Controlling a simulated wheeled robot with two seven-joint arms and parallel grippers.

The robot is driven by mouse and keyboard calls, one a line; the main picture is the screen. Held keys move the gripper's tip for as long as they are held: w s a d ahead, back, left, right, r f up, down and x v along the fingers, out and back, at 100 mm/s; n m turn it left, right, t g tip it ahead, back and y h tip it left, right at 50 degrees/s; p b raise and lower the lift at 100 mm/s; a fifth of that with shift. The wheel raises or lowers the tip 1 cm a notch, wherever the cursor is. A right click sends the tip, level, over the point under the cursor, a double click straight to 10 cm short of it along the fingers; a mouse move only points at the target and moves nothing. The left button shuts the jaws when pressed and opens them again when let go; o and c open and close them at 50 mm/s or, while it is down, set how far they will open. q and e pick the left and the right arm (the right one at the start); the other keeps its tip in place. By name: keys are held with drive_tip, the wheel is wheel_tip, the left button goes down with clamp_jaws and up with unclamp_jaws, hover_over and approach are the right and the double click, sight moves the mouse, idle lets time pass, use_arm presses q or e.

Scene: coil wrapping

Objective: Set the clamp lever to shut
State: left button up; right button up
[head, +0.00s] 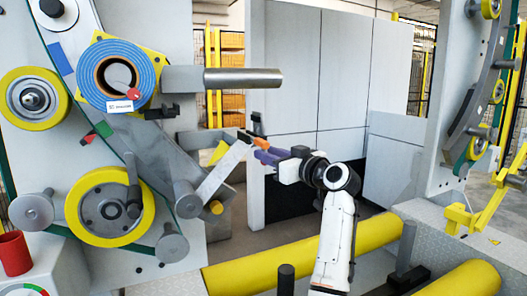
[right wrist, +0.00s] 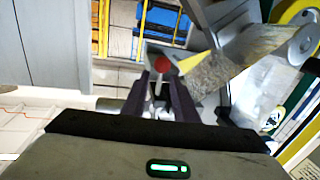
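My right gripper (head: 262,150) reaches in from the lower right in the head view, its purple fingers beside the upper end of a pale flat bar (head: 222,171). In the right wrist view the dark fingers (right wrist: 160,92) stand apart with a gap between them. A small red round part (right wrist: 188,65) shows just beyond the tips; I cannot tell whether they touch it. A black piece with an orange end (head: 256,125) stands above the fingers. I cannot tell for sure which part is the clamp lever or how it is set. My left gripper is not in view.
A blue coil (head: 118,76) sits on the machine at the upper left, with a metal roller (head: 243,77) to its right. A yellow wheel (head: 108,206) is below. Yellow rollers (head: 255,268) run along the bottom. A red cup (head: 14,254) stands lower left.

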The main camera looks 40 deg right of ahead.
drive_tip(key=shift+w+d, duration=0.15)
drive_tip(key=shift+w, duration=1.25)
clamp_jaws()
idle(0.4)
